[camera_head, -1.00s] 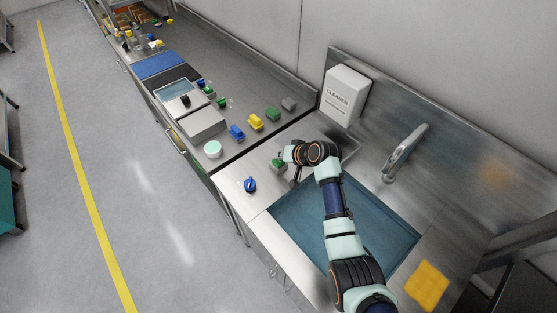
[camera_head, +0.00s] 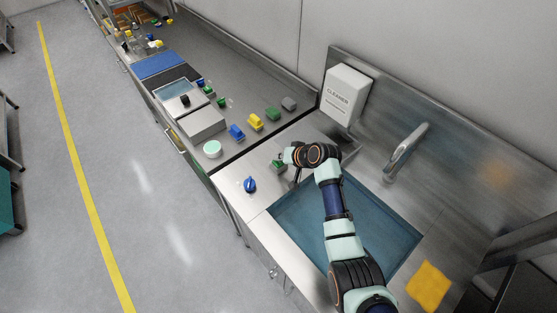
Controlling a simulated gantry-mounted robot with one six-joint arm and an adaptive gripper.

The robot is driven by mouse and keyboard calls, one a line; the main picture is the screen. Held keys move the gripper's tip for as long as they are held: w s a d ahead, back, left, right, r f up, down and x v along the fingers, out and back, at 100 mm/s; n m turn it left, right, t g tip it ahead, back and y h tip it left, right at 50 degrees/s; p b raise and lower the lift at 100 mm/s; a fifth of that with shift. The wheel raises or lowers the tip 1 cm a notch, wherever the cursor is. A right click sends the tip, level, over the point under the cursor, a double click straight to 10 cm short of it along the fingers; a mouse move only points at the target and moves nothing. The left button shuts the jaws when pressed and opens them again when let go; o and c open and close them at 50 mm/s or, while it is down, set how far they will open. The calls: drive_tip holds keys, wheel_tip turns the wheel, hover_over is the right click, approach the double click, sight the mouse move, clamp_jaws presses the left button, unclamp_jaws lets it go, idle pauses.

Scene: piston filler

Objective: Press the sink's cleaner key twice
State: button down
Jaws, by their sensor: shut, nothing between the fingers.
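A small green key (camera_head: 278,165) stands on the steel deck at the left of the sink, partly hidden by my wrist. No label on it can be read. A white dispenser marked CLEANER (camera_head: 345,95) is on the wall behind the sink. My gripper (camera_head: 295,178) is shut and empty, a small dark shape below my wrist, close to the right of the green key. I cannot tell whether it touches the key. The sink (camera_head: 285,222) has a blue-grey basin, and my arm extends across it.
A blue knob (camera_head: 250,184) is on the deck left of the sink. Blue, yellow and green blocks and a pale green round button (camera_head: 212,149) are on the adjoining counter.

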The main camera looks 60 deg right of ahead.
drive_tip(key=shift+f, duration=0.3)
drive_tip(key=shift+r, duration=0.1)
drive_tip(key=shift+r+p, duration=1.1)
drive_tip(key=shift+r, duration=0.1)
wheel_tip(320, 180, up, 5)
drive_tip(key=p, duration=0.4)
drive_tip(key=shift+r+p, duration=0.1)
drive_tip(key=shift+p, duration=0.3)
idle(1.3)
